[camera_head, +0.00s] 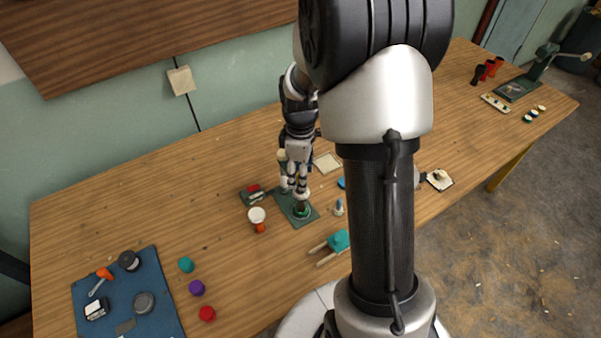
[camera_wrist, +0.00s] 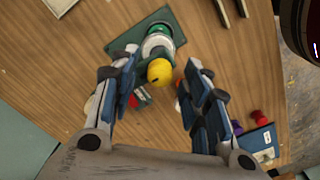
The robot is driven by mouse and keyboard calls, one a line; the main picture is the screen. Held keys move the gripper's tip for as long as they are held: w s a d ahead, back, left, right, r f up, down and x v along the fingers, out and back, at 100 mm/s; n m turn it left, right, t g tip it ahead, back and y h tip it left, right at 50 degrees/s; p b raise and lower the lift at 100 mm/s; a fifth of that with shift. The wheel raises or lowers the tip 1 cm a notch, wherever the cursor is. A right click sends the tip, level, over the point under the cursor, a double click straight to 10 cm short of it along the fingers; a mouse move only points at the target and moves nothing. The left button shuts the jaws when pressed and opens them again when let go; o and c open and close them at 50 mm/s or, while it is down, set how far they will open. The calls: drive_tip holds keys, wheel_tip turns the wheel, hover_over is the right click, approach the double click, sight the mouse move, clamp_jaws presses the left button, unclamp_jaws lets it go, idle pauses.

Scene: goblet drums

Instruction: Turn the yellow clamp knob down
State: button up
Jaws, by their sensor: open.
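The yellow clamp knob (camera_wrist: 160,72) is a round ball with a small dark mark, seen in the wrist view between my fingers. My gripper (camera_wrist: 160,62) is open, with one finger on each side of the knob and gaps to both. Beyond the knob, a pale round piece with a green ring (camera_wrist: 158,42) stands on a dark green base (camera_wrist: 176,22). In the head view my gripper (camera_head: 295,190) points down over the green base (camera_head: 310,216). I cannot make out the knob in the head view.
A white cup (camera_head: 257,215) and a small dark green block with a red part (camera_head: 253,189) stand left of the base. A teal-headed mallet (camera_head: 339,241) lies in front. A blue mat (camera_head: 157,291) with tools lies at the front left. The table's left part is mostly clear.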

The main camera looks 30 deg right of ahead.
clamp_jaws()
idle(0.5)
